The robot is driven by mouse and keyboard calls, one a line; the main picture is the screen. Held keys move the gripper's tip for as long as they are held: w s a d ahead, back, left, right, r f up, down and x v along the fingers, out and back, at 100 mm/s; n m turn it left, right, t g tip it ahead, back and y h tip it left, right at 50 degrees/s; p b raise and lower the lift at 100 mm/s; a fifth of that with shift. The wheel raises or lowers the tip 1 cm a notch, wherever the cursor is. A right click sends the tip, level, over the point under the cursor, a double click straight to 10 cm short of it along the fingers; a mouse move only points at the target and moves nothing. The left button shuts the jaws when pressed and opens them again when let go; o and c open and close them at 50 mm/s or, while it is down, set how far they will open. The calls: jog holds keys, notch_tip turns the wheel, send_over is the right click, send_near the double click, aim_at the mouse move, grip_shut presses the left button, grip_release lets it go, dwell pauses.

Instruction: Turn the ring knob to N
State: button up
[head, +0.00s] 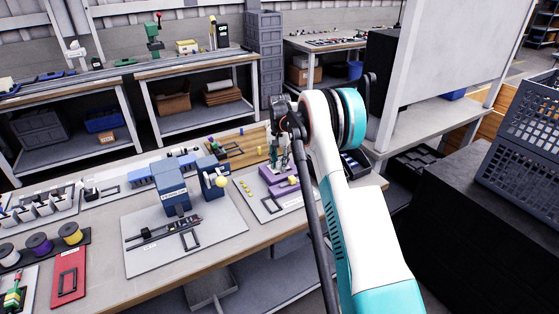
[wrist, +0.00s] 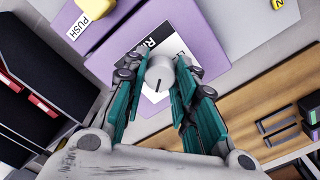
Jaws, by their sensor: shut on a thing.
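A pale round knob (wrist: 160,72) with a dark pointer line stands on a purple unit (wrist: 217,52). My gripper (wrist: 158,85) is shut on the knob, with a teal finger on either side of it. A white and black label (wrist: 165,40) beside the knob is partly covered; I cannot read all its letters, and no N is legible. In the head view the purple unit (head: 272,184) is on the bench's right part, with my gripper (head: 279,158) down over it. The knob is not clearly visible there.
A yellow button (wrist: 96,8) and a PUSH label (wrist: 78,28) are on the purple unit. A wooden board (wrist: 285,95) lies close by. A blue machine (head: 172,188) with a yellow ball (head: 221,181) stands left on the bench. Black bins (wrist: 35,90) are near the gripper.

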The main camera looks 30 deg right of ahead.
aim_at(279, 163)
jog(key=m, duration=0.3)
jog(key=shift+m+p, duration=0.3)
jog(key=shift+p, duration=0.1)
jog(key=shift+m+p, duration=0.3)
jog(key=shift+m, duration=1.6)
jog(key=o, duration=1.1)
notch_tip(279, 163, up, 12)
